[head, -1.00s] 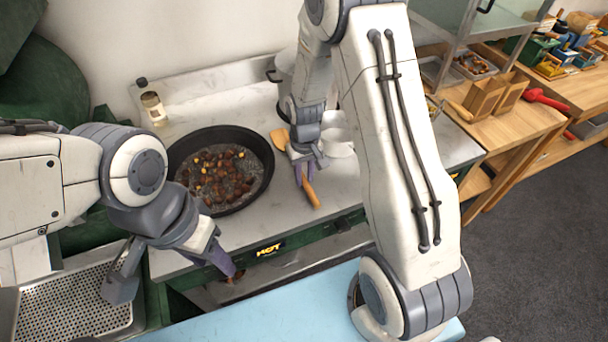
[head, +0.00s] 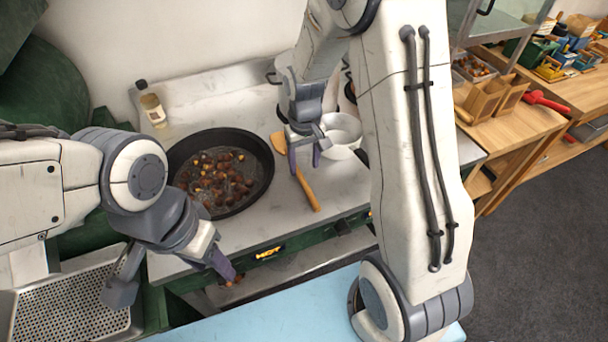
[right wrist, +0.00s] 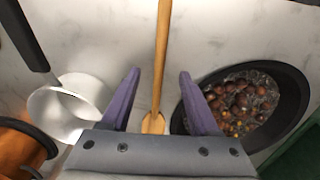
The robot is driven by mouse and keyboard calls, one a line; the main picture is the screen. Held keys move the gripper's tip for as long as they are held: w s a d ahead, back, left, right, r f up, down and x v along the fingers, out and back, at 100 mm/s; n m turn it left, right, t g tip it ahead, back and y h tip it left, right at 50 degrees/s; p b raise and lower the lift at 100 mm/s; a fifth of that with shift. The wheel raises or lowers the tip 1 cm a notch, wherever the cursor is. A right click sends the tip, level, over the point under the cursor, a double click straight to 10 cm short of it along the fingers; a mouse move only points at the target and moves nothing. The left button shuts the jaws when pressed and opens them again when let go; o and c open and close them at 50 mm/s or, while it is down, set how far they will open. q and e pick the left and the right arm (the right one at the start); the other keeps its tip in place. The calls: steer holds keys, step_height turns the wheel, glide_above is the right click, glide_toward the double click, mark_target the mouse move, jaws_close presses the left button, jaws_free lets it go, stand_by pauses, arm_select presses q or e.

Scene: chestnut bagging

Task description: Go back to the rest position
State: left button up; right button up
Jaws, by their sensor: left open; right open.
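My right gripper (head: 304,160) is open and empty above the counter, over the wooden spatula (head: 306,188). The spatula lies on the counter beside the pan, and its handle shows between my purple fingers in the right wrist view (right wrist: 161,60). My left gripper (head: 178,285) is open and empty at the lower left, in front of the counter's front edge and near the perforated tray. The black pan (head: 262,186) with chestnuts (head: 215,180) sits on the counter between the two grippers.
A bottle (head: 153,110) stands at the back left. A perforated metal tray (head: 70,305) is at lower left, a light blue surface (head: 270,315) in front. Wooden holders (head: 490,98) stand on the right-hand table.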

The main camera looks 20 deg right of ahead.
steer(key=s+a+r+n, duration=0.4)
steer(key=s+a+r, duration=0.6)
steer(key=s+a, duration=0.2)
steer(key=s+a+r+n+y, duration=0.1)
steer(key=s+a+n, duration=0.1)
steer(key=s, duration=0.9)
steer(key=shift+s+r+n, duration=0.3)
steer(key=shift+n, duration=0.2)
steer(key=shift+a, duration=0.1)
steer(key=shift+c, duration=1)
steer(key=shift+a, duration=0.1)
